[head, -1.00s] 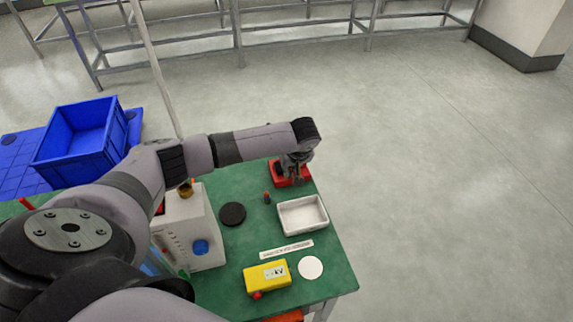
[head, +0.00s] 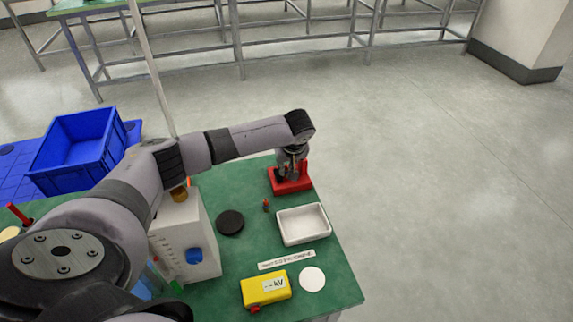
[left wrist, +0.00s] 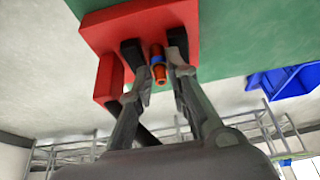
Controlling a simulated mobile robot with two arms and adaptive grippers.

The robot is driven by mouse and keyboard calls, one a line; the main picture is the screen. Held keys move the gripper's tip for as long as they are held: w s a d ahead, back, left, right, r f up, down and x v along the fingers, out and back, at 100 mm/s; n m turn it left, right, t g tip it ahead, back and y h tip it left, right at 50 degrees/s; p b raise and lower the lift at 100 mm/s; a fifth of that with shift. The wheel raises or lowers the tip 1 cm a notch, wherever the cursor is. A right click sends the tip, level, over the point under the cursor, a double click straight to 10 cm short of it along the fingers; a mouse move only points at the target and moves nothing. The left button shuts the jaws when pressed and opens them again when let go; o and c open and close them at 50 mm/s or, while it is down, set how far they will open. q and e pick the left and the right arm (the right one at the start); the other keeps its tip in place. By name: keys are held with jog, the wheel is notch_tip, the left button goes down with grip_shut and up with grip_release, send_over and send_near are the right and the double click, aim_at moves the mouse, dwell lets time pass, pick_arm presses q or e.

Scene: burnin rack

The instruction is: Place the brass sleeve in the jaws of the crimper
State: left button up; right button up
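The crimper (head: 291,182) is a red block at the far right corner of the green table. In the left wrist view its red base (left wrist: 100,32) carries two black jaws, one on each side of the sleeve. The brass sleeve (left wrist: 159,74), orange-brown with a blue band, stands between the jaws; whether it touches them I cannot tell. My left gripper (left wrist: 163,76) has its fingertips on either side of the sleeve's near end, with narrow gaps showing. In the head view the left gripper (head: 291,163) is just above the crimper, and the sleeve is hidden there. My right gripper is out of view.
A white tray (head: 281,233) stands near the crimper, with a small dark-and-red piece (head: 266,205) beside it. A black disc (head: 230,223), a yellow kV meter (head: 266,288), a white disc (head: 312,279) and a pale instrument box (head: 203,232) share the table. A blue crate (head: 75,168) stands left.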

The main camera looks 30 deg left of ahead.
pick_arm(q)
jog(key=shift+o, duration=0.6)
jog(key=shift+r, duration=0.2)
jog(key=v, duration=1.2)
jog(key=shift+b, duration=0.45)
jog(key=shift+f, duration=0.1)
